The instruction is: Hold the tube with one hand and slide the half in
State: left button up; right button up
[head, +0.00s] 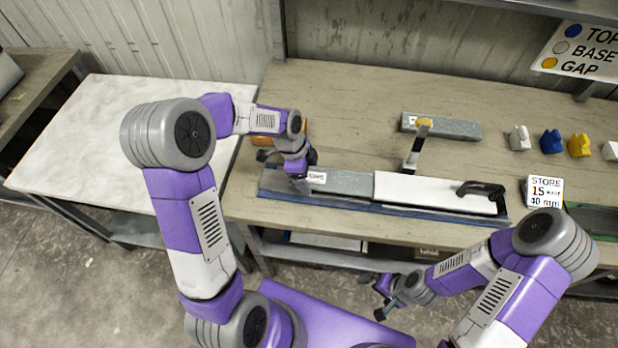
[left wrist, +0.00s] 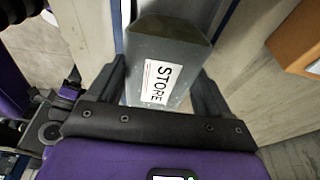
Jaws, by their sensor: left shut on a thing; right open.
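A long blue-edged tray (head: 400,211) lies along the front of the bench. A grey piece (head: 350,183) with a small white label lies in its left part. A white half-length piece (head: 415,190) lies to its right, with a black handle (head: 480,189) at its right end. My left gripper (head: 302,182) is at the left end of the grey piece. In the left wrist view my fingers (left wrist: 160,85) are on both sides of the grey piece (left wrist: 165,50), whose label reads STORE. My right gripper (head: 381,297) is open and empty, in front of the bench and apart from everything on it.
A grey bar (head: 455,129) and a yellow-topped upright tool (head: 417,145) are behind the tray. Small white, blue (head: 552,141) and yellow blocks stand at the right, near a STORE card (head: 544,191). An orange block (head: 264,135) is behind my left gripper. A pale table (head: 100,150) stands at left.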

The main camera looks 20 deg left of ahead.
pick_arm(q)
jog(key=o, duration=0.8)
jog(key=shift+o, duration=0.2)
jog(key=shift+r, duration=0.1)
jog(key=shift+r+p, duration=2.9)
jog(key=shift+r, duration=1.05)
